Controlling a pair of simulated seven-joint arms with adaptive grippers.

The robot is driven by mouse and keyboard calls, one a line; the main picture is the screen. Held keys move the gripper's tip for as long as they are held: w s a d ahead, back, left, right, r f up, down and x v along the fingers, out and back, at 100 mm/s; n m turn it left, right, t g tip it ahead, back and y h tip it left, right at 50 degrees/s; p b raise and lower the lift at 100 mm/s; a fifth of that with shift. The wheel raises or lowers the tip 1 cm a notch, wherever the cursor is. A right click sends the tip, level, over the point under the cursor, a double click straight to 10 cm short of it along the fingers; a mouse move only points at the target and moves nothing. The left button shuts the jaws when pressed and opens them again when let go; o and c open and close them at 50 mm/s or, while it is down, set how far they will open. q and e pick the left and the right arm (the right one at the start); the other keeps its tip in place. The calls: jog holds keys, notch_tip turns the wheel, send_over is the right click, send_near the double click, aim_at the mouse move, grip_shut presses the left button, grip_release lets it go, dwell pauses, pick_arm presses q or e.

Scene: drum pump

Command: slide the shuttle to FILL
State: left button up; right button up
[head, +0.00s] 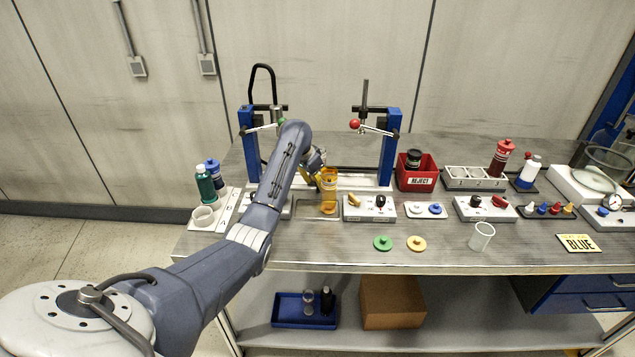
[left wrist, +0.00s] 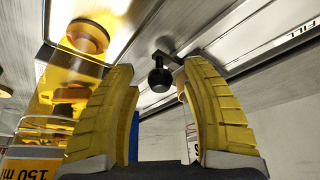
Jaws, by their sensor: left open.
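My left gripper (head: 314,172) is over the bench beside an amber see-through container (head: 328,188) at the pump frame. In the left wrist view its yellow fingers (left wrist: 165,100) are open. A black knob (left wrist: 160,76) on a short bracket shows between and beyond the fingertips; I cannot tell whether they touch it. The bracket joins a pale metal plate, which seems to be the shuttle (left wrist: 140,25). The amber container also shows at the left of the wrist view (left wrist: 60,95), with a "150 ml" label. A FILL marking (left wrist: 301,31) is at the upper right. My right gripper is not in view.
Blue posts (head: 390,145) flank the station, with a red-ball lever (head: 355,124) at the right. A switch box (head: 369,208) stands right of the container. A red REJECT bin (head: 416,172) is further right.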

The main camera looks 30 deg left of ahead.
pick_arm(q)
grip_shut()
dwell(0.5)
